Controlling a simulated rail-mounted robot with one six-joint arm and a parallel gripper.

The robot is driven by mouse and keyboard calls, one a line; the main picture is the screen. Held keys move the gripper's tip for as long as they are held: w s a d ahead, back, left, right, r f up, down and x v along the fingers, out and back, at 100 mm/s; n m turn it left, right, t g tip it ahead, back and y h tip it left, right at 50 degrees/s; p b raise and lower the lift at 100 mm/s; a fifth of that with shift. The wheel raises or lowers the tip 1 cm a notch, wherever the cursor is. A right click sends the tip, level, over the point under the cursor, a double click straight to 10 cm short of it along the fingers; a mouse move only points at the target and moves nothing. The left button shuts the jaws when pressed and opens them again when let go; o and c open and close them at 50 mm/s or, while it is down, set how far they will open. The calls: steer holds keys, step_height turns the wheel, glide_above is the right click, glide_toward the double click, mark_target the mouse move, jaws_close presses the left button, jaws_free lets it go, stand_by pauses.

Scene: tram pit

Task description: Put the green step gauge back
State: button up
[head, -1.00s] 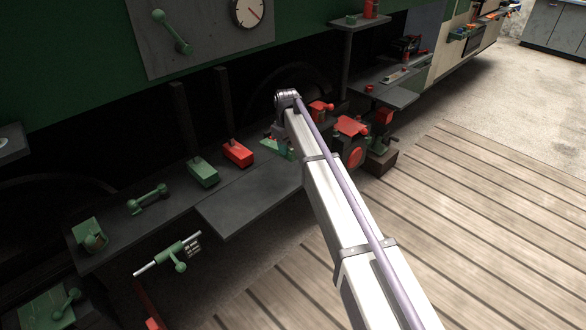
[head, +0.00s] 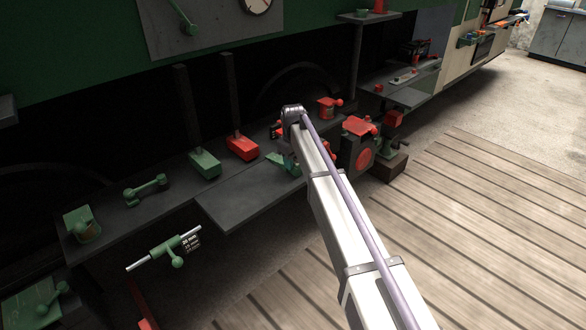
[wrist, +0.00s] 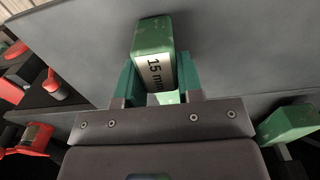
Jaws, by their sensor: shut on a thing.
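The green step gauge (wrist: 153,35) is a green block with a white "15 mm" label, in the middle of the wrist view. My gripper (wrist: 158,82) is shut on it, with one teal finger on each side. A plain grey surface lies behind the gauge; I cannot tell whether they touch.
A green block (head: 205,164) and a red block (head: 242,147) with upright posts stand behind the shelf. Red fixtures (head: 358,140) stand close right of my arm. A green clamp on a rod (head: 165,247) is at lower left, beside a small label. The shelf's middle is clear.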

steer(key=shift+f+b, duration=0.15)
steer(key=shift+b, duration=0.15)
steer(key=o, duration=1)
step_height(320, 180, up, 11)
steer(key=p, duration=1.1)
steer(key=s+d+m, duration=0.3)
steer(key=s+d, duration=0.5)
steer(key=s, duration=0.5)
steer(key=s+d+m, duration=0.3)
steer(key=s+d, duration=0.5)
steer(key=s, duration=0.4)
steer(key=s+d+m, duration=0.4)
steer(key=s+d, duration=0.4)
steer(key=s, duration=0.5)
step_height(320, 180, up, 7)
steer(key=p, duration=0.7)
steer(key=shift+w, duration=0.4)
